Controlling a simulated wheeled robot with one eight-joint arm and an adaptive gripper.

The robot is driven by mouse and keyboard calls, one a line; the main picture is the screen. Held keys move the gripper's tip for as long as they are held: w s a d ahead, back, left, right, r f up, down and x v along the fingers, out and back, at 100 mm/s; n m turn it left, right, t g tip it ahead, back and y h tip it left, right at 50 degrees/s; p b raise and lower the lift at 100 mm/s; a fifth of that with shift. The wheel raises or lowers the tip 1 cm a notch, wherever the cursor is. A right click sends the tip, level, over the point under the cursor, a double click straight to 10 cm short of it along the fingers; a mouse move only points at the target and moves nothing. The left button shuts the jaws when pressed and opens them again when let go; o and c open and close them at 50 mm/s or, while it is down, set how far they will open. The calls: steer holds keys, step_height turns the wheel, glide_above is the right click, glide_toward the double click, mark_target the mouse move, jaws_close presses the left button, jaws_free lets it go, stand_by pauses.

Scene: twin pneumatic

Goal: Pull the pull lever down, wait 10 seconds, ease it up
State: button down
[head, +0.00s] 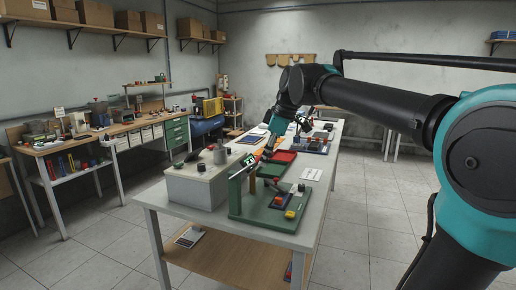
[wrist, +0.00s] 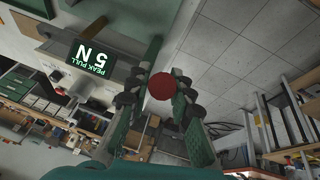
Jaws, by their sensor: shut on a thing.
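In the wrist view, the round red knob (wrist: 162,86) sits between the fingers of my gripper (wrist: 163,92). I take it for the end of the pull lever; the rest of the lever is hidden behind it. My gripper is shut on the knob. A dark display (wrist: 91,67) left of the fingers reads "PEAK PULL 5 N", upside down in this view. In the head view, my gripper (head: 267,152) reaches down by the display (head: 249,160) above the green fixture (head: 262,212). The lever is too small and covered to make out there.
The fixture stands on a long white table (head: 313,205). A workbench (head: 85,150) lines the left wall. The floor right of the table is clear.

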steer(key=s+d+f+t+y, duration=0.1)
steer(key=d+f+t+y, duration=0.1)
steer(key=f+y, duration=0.5)
steer(key=shift+s+d+f+t, duration=0.25)
steer(key=shift+d+f, duration=0.5)
steer(key=shift+f, duration=0.85)
steer(key=shift+w, duration=0.1)
steer(key=c, duration=1.3)
jaws_free()
steer(key=v, duration=1.2)
